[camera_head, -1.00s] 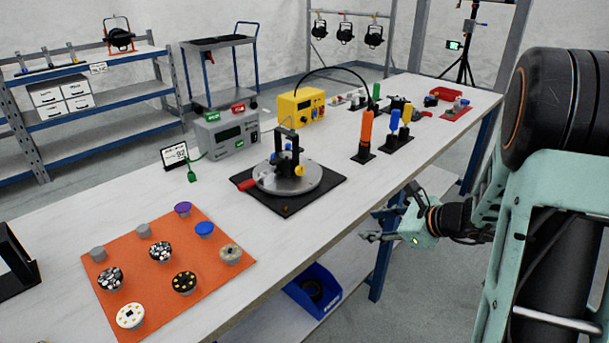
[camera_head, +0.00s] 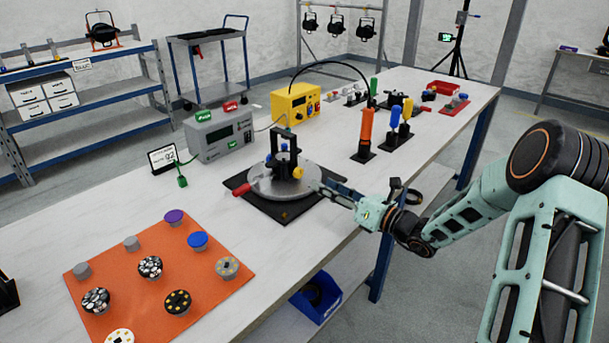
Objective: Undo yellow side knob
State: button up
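The yellow side knob (camera_head: 298,173) sticks out from the right side of a black clamp fixture (camera_head: 283,160). The fixture stands on a round grey metal plate (camera_head: 270,191) over a black square base (camera_head: 284,212). A red handle (camera_head: 245,188) points out to the left of the plate. My gripper (camera_head: 318,188) reaches in from the right, with its fingertips at the plate's right edge, just right of and nearer than the knob. Nothing is seen held. The fingers overlap in this view, so their opening and any contact are unclear.
A grey device (camera_head: 222,136) and a yellow power box (camera_head: 296,101) stand behind the fixture. An orange tool (camera_head: 366,126) stands upright to the right. An orange mat (camera_head: 215,296) with several round pucks lies at front left. Bare white tabletop separates mat and fixture.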

aim_at(300, 173)
jog(key=b+x, duration=0.1)
jog(key=x, duration=0.7)
jog(key=shift+w+a, duration=0.2)
jog(key=shift+a, duration=0.1)
grip_shut()
